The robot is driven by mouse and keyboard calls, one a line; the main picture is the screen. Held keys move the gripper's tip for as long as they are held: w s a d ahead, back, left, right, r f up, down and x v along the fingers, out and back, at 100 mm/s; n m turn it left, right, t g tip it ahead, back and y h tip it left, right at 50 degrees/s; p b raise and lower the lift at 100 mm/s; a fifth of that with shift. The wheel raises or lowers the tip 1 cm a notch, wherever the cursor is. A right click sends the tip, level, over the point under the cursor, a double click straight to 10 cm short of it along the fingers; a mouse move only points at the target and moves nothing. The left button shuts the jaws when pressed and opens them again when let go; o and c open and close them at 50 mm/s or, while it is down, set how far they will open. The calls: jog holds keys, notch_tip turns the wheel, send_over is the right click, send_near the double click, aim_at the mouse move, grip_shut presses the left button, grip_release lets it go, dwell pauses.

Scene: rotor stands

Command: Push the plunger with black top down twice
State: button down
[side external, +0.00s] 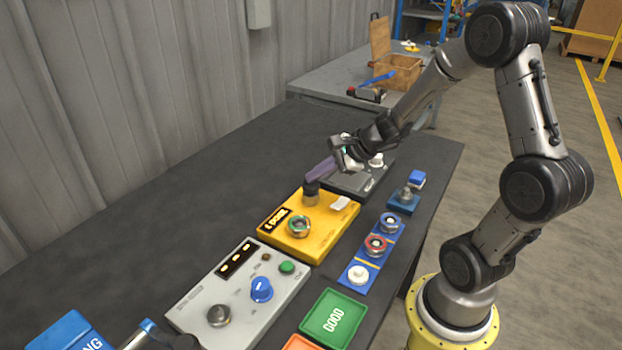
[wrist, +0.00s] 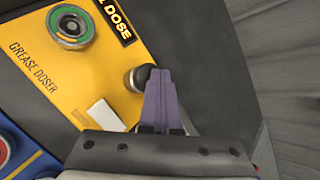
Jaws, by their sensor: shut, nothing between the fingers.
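The plunger with the black top (side external: 310,189) stands upright at the back corner of the yellow grease doser box (side external: 325,245). It also shows in the wrist view (wrist: 135,79), partly covered by my fingers. My gripper (side external: 312,176) has purple fingers that are shut and empty. The fingertips are at the plunger's black top, slanting in from the upper right in the side view. In the wrist view my gripper (wrist: 157,70) overlaps the top's right edge. I cannot tell whether they touch.
The yellow box also carries a green-ringed knob (side external: 299,226) and a white rocker (side external: 340,204). A grey control box (side external: 240,290) stands in front, and a blue panel of knobs (side external: 372,250) lies to the right. The dark table at the back left is clear.

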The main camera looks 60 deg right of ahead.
aim_at(316, 184)
jog(key=shift+f, duration=0.25)
jog(key=shift+r, duration=0.1)
dwell(0.3)
jog(key=shift+r, duration=1.5)
jog(key=shift+r, duration=0.1)
jog(key=shift+r, duration=2.45)
